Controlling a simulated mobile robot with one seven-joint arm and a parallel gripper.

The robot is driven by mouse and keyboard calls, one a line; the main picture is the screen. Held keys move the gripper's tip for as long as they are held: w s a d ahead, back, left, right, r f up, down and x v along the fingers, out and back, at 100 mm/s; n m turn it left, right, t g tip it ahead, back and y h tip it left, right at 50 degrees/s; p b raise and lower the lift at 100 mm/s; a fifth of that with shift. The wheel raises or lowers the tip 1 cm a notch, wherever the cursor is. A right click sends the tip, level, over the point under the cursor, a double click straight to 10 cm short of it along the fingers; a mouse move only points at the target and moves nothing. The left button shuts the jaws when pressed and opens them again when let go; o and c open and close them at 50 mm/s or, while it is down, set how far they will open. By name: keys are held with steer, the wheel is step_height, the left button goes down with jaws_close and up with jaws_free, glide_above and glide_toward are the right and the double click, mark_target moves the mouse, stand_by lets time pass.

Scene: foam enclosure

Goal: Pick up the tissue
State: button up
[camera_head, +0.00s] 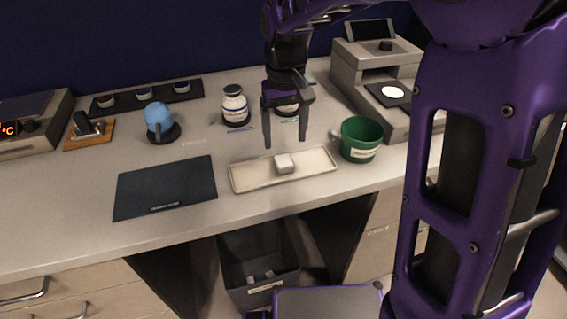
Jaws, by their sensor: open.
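A small white block-like item (284,163), which looks like the folded tissue, lies on a shallow cream tray (250,180) on the bench. My gripper (286,142) is above the tray, pointing down, with its two fingers apart and nothing between them. The fingertips appear a little above and behind the white item, not touching it. The exact height gap cannot be told from this one view.
A green cup (361,139) stands just right of the tray. A dark mat (165,188) lies left. A white jar (235,106) and a blue-topped object (159,121) stand behind. A grey machine (350,75) is at back right. A dark bin (258,265) sits below the bench edge.

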mark_target(283, 158)
steer(key=shift+a+f+b, duration=0.15)
steer(key=shift+f+b, duration=0.15)
steer(key=shift+f, duration=1.2)
steer(key=shift+a+f+b, duration=0.1)
steer(key=shift+f+b, duration=0.2)
steer(key=shift+f, duration=1.15)
jaws_close()
